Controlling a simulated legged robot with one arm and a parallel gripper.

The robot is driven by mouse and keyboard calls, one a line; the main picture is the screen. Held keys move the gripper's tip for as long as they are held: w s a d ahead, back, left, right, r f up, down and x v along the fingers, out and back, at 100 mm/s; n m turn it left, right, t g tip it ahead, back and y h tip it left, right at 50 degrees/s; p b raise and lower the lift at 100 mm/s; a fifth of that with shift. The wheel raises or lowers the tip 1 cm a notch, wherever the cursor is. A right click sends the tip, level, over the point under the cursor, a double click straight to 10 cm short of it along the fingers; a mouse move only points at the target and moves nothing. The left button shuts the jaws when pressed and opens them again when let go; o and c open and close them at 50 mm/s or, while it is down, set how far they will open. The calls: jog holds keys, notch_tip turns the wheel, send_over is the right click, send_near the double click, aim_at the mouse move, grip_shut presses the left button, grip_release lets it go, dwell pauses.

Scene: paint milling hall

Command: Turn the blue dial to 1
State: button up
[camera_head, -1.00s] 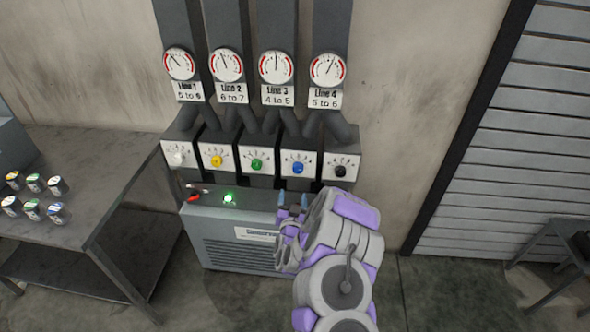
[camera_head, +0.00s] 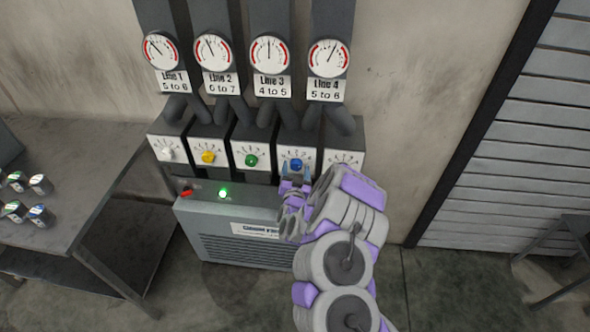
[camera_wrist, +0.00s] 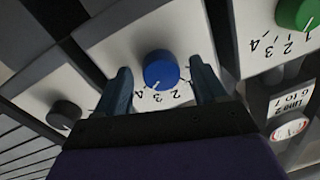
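The blue dial (camera_head: 296,165) is a round knob on a white numbered plate, fourth from the left in a row of dials. In the wrist view the blue dial (camera_wrist: 161,70) lies between my two fingers, with visible gaps on both sides. Its plate numbers appear upside down around its lower edge, and 2, 3 and 4 can be made out. My gripper (camera_head: 296,172) is open just in front of the dial; its fingers (camera_wrist: 160,88) also show in the wrist view. The dial's pointer setting is too small to read surely.
A green dial (camera_head: 251,160) sits to the left, then yellow (camera_head: 208,157) and white (camera_head: 167,153) ones. A black dial (camera_wrist: 64,114) is on the other side. Gauges hang above. The compressor (camera_head: 235,228) stands below, and a table (camera_head: 70,235) with cans is at left.

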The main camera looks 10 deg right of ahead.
jog(key=shift+d, duration=0.25)
jog(key=c, duration=0.3)
jog(key=shift+a, duration=0.4)
jog(key=c, duration=0.5)
jog(key=shift+c, duration=1.1)
jog(key=shift+d, duration=0.15)
jog(key=shift+p, duration=0.3)
